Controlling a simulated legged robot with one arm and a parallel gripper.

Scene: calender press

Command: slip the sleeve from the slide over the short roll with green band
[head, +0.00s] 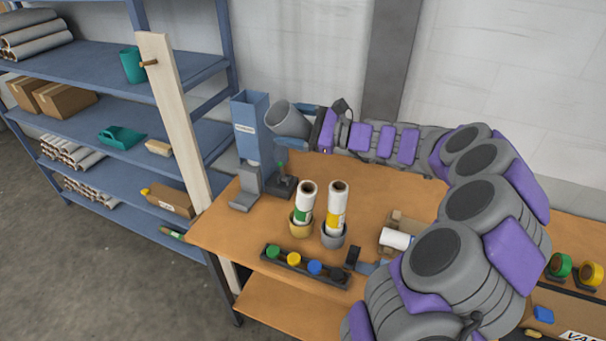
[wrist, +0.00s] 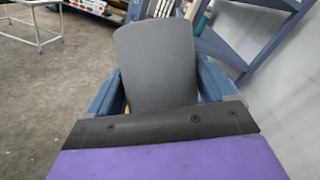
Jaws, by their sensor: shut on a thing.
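The grey sleeve (head: 286,119) is a hollow tube held tilted beside the top of the blue slide (head: 251,130), to its right. My gripper (head: 296,124) is shut on the sleeve. In the wrist view the sleeve (wrist: 157,62) sits between the blue fingers of my gripper (wrist: 158,88). The roll with the green band (head: 305,203) stands upright in a tan cup (head: 301,228) on the table, below and in front of the sleeve. Nothing is around its top. The slide's lower tray (head: 244,201) looks empty.
A roll with a yellow band (head: 337,208) stands close by in a grey cup (head: 333,239). A black rack (head: 305,272) with coloured caps lies in front. A white roll (head: 395,239) lies to the right. A wooden post (head: 172,110) and blue shelves (head: 90,60) are at left.

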